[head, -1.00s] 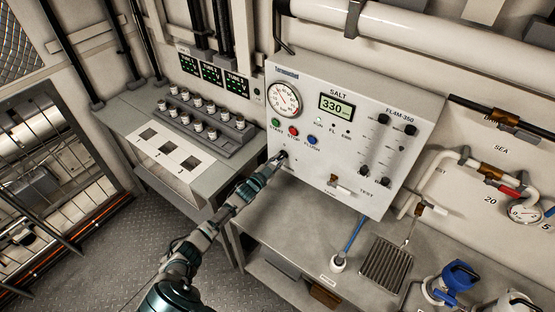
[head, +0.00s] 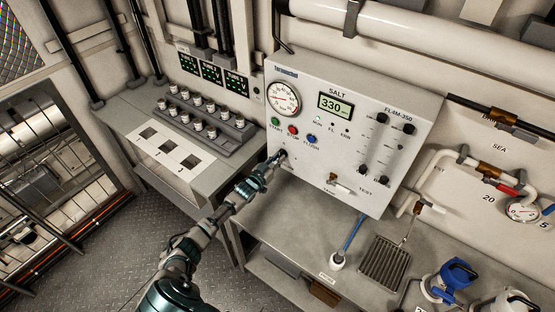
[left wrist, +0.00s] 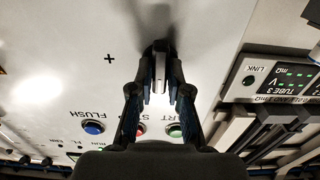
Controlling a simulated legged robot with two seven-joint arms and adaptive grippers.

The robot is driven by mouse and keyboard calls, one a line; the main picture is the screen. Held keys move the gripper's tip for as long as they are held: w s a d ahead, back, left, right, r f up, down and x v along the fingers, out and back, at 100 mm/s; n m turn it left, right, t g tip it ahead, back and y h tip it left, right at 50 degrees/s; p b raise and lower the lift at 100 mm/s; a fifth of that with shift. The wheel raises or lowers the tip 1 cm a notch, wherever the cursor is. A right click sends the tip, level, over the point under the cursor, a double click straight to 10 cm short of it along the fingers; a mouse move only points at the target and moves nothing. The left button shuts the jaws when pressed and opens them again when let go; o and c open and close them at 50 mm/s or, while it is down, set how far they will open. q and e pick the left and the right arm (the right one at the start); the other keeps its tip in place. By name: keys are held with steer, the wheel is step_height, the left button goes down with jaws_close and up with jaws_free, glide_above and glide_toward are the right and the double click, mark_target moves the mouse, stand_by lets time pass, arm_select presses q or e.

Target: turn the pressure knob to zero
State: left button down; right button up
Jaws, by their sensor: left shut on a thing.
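The white control panel (head: 330,150) carries a round pressure gauge (head: 284,98) at its upper left. A green button (head: 275,121), a red button (head: 293,131) and a blue button (head: 312,140) sit below the gauge. My left gripper (head: 279,157) reaches the panel's lower left, under these buttons. In the left wrist view its fingers (left wrist: 159,65) are closed around the pale, narrow pressure knob (left wrist: 159,72), which they largely hide. A plus mark (left wrist: 109,59) is printed beside it. The gauge reading is too small to tell. My right gripper is out of view.
More black knobs (head: 383,118) and a small valve lever (head: 338,182) are on the panel's right and bottom. A bench (head: 290,225) lies below, with a drain grate (head: 384,262). A sample rack (head: 203,118) stands at left.

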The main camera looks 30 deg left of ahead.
arm_select(q)
steer(key=shift+f, duration=0.1)
steer(key=c, duration=1.1)
jaws_free()
steer(key=shift+w, duration=0.1)
steer(key=s, duration=0.8)
steer(key=s+a, duration=0.1)
steer(key=s, duration=0.3)
